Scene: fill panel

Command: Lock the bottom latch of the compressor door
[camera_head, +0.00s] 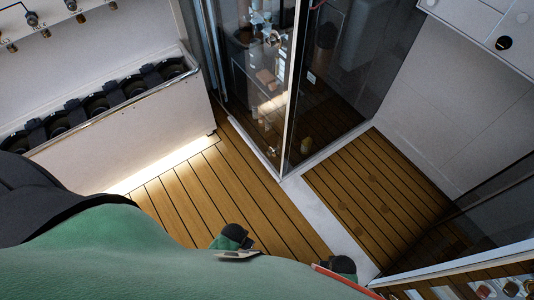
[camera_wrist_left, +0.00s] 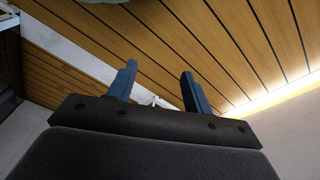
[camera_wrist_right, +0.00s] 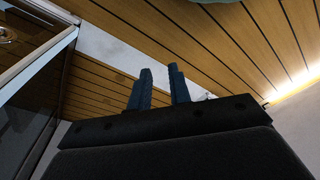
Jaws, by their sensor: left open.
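I cannot make out the bottom latch in any view. A glass-walled enclosure (camera_head: 262,75) with a pale metal frame stands at the top middle of the head view; I cannot tell whether one of its panels is the compressor door. My left gripper (camera_wrist_left: 160,84) is open and empty, its two blue fingers wide apart over the slatted floor. My right gripper (camera_wrist_right: 160,84) is empty, with a narrow gap between its blue fingers. Nothing is touched by either gripper's fingers.
A white counter (camera_head: 130,125) with a metal rail and several dark round fittings stands at the left. The slatted wooden floor (camera_head: 190,190) is clear, crossed by a pale strip (camera_head: 315,215). Dark glass (camera_head: 480,215) stands at the right, and a white wall (camera_head: 460,110) behind it.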

